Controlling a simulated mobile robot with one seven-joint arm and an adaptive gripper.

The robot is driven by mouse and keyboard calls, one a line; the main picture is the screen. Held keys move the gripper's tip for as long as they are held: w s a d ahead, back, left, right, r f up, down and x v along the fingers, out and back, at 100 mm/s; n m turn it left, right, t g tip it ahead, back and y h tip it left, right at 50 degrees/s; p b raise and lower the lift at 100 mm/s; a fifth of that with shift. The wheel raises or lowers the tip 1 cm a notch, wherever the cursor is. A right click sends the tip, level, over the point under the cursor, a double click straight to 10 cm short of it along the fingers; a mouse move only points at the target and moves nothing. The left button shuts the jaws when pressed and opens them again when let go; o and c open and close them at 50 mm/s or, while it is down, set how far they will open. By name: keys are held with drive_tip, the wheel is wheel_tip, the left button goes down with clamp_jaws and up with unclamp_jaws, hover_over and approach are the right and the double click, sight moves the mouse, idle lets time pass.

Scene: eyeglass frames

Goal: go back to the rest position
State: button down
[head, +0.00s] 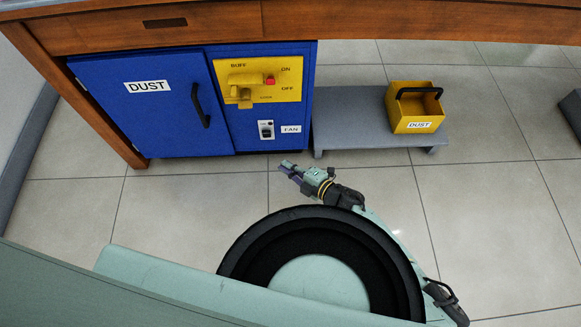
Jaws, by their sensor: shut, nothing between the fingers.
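My gripper (288,166) is at the end of my teal arm, in the middle of the head view. It is shut with nothing in it. It hangs over the tiled floor, in front of the lower right part of the blue dust cabinet (221,134). It appears apart from the cabinet and the grey platform. My forearm folds back towards my round black and teal base at the bottom. The gripper's fingertips are small in this view.
The cabinet door is shut; a yellow switch panel (257,80) is on its right. A yellow bin (415,108) labelled DUST stands on a low grey platform (352,118). A wooden bench (220,24) crosses above. Tiled floor (470,200) is clear at right.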

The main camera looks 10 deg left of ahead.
drive_tip(key=shift+s+d, duration=0.3)
drive_tip(key=shift+d, duration=0.15)
